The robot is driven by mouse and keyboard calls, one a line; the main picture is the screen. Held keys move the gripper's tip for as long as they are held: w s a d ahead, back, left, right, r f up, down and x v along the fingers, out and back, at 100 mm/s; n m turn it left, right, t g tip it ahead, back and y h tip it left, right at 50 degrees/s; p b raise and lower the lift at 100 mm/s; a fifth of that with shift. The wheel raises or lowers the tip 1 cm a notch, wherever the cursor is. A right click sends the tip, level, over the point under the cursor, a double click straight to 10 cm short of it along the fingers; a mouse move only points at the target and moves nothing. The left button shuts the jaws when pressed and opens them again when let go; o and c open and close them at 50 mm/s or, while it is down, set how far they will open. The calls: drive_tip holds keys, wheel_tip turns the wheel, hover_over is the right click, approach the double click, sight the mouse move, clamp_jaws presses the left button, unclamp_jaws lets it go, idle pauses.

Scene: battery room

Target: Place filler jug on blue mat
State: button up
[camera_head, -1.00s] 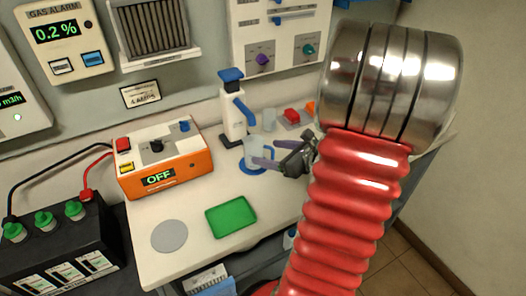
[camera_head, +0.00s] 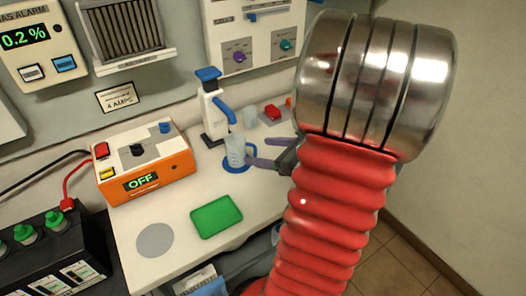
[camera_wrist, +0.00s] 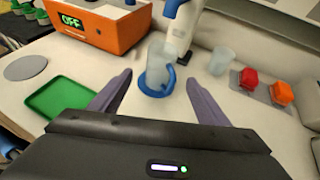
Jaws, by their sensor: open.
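The filler jug (camera_head: 235,152), a clear cup with faint markings, stands upright on the round blue mat (camera_head: 238,169) by the white and blue pump. In the wrist view the jug (camera_wrist: 157,66) stands with the blue mat's rim (camera_wrist: 146,90) showing around its base. My gripper (camera_head: 258,150) is open, its purple-grey fingers pointing at the jug from the right. In the wrist view my gripper (camera_wrist: 159,78) has its fingers wide apart, with clear gaps on both sides of the jug. The red arm hides part of the gripper in the head view.
The pump (camera_head: 212,105) with a blue spout stands right behind the jug. A second clear cup (camera_wrist: 221,62) and red and orange blocks (camera_wrist: 249,78) are nearby. A green tray (camera_head: 216,217), grey disc (camera_head: 155,240) and orange charger (camera_head: 150,170) are to the left.

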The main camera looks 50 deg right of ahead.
drive_tip(key=w+a+r+n+g+y, duration=0.15)
drive_tip(key=a+n+g, duration=0.25)
drive_tip(key=a+n, duration=0.65)
drive_tip(key=a+r+n+g+y, duration=0.25)
drive_tip(key=a+n, duration=0.45)
drive_tip(key=a, duration=0.6)
drive_tip(key=s+a+r+n+h, duration=0.5)
drive_tip(key=a+n, duration=0.3)
drive_tip(key=n, duration=0.9)
drive_tip(key=shift+s+a+r+g, duration=0.3)
drive_tip(key=shift+s+r+g, duration=0.15)
drive_tip(key=shift+s+r, duration=0.35)
drive_tip(key=shift+s+f+n, duration=0.15)
drive_tip(key=shift+s+n, duration=0.05)
drive_tip(key=shift+n, duration=0.05)
